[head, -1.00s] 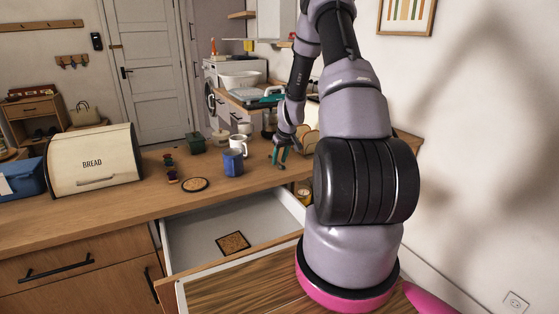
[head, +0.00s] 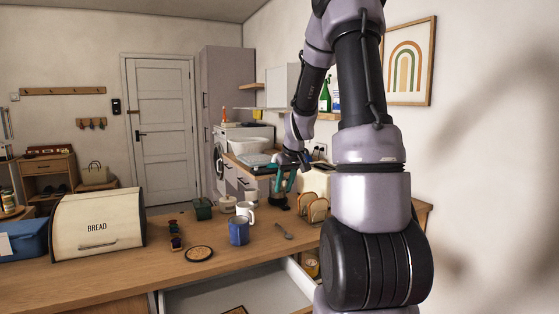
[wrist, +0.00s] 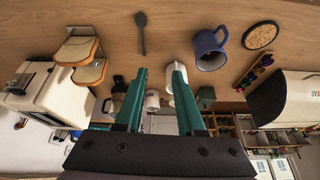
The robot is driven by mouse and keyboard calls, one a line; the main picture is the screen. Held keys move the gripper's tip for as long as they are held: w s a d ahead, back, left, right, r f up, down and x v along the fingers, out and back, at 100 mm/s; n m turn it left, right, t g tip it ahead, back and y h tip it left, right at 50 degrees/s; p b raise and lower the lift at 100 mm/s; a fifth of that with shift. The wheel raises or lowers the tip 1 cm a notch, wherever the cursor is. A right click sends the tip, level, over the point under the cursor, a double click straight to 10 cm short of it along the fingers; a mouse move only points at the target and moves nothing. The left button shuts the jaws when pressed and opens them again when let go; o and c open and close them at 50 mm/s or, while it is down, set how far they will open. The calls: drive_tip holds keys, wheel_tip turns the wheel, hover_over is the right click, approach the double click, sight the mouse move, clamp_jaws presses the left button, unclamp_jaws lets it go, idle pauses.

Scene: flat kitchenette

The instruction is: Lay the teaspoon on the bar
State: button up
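The grey teaspoon (head: 284,231) lies flat on the wooden bar (head: 105,268), right of the blue mug and in front of the toast rack. In the wrist view the teaspoon (wrist: 141,34) lies on bare wood, clear of other things. My gripper (head: 283,184) is up above the bar, apart from the teaspoon. In the wrist view my gripper (wrist: 160,72) has its two teal fingers spread with nothing held between them.
A blue mug (head: 238,232), a white mug (head: 246,212), a round coaster (head: 199,253) and a toast rack (head: 317,209) stand near the teaspoon. The bread bin (head: 98,228) is at left. An open drawer (head: 230,292) juts out below the bar's front edge.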

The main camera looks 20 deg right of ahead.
drive_tip(key=s+a+r+m+t, duration=0.1)
drive_tip(key=s+a+r, duration=0.4)
drive_tip(key=s+r, duration=0.15)
drive_tip(key=s+a+r+m, duration=0.1)
drive_tip(key=s+a+r, duration=0.35)
drive_tip(key=r, duration=0.35)
drive_tip(key=s+a+r+m+y, duration=0.1)
drive_tip(key=s+a+r, duration=0.1)
drive_tip(key=s, duration=0.5)
drive_tip(key=s+a+r+m+t, duration=0.1)
drive_tip(key=s+a+r, duration=0.1)
drive_tip(key=s, duration=0.6)
drive_tip(key=shift+s+a+r+y, duration=0.2)
drive_tip(key=shift+a+r+y, duration=0.05)
drive_tip(key=shift+a+y, duration=0.2)
